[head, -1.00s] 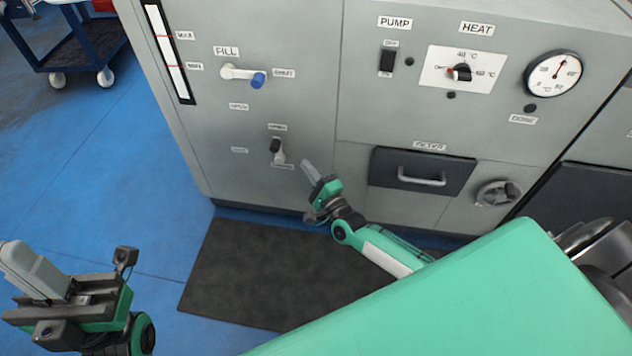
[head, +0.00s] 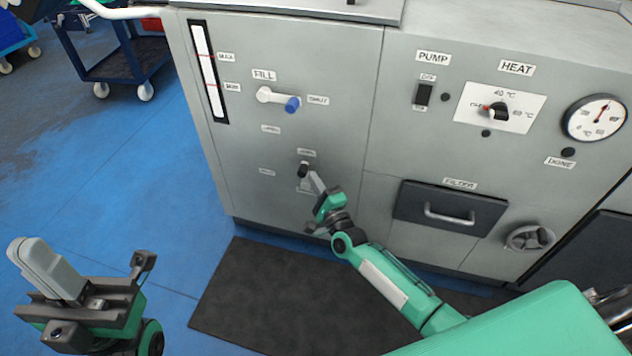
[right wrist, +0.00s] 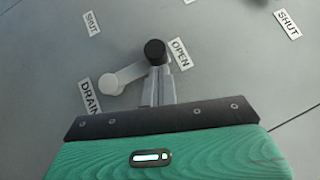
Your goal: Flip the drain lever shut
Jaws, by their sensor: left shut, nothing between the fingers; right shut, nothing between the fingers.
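The drain lever (head: 303,170) is on the lower left of the grey front panel. In the right wrist view its black knob (right wrist: 155,50) stands beside the OPEN label (right wrist: 179,53), with its white arm running left to a round pivot (right wrist: 110,84) near the DRAIN label (right wrist: 90,97). A SHUT label (right wrist: 91,22) is to the upper left. My right gripper (head: 314,179) is shut and empty, its fingertips (right wrist: 159,85) right at the knob; I cannot tell whether they touch. My left gripper (head: 40,262) is shut and empty, low at the left, away from the panel.
The fill lever (head: 278,98) with a blue tip sits above the drain lever. The pump switch (head: 423,94), heat knob (head: 498,112) and filter drawer (head: 450,207) are to the right. A dark mat (head: 270,290) lies on the blue floor. A cart (head: 115,50) stands at the back left.

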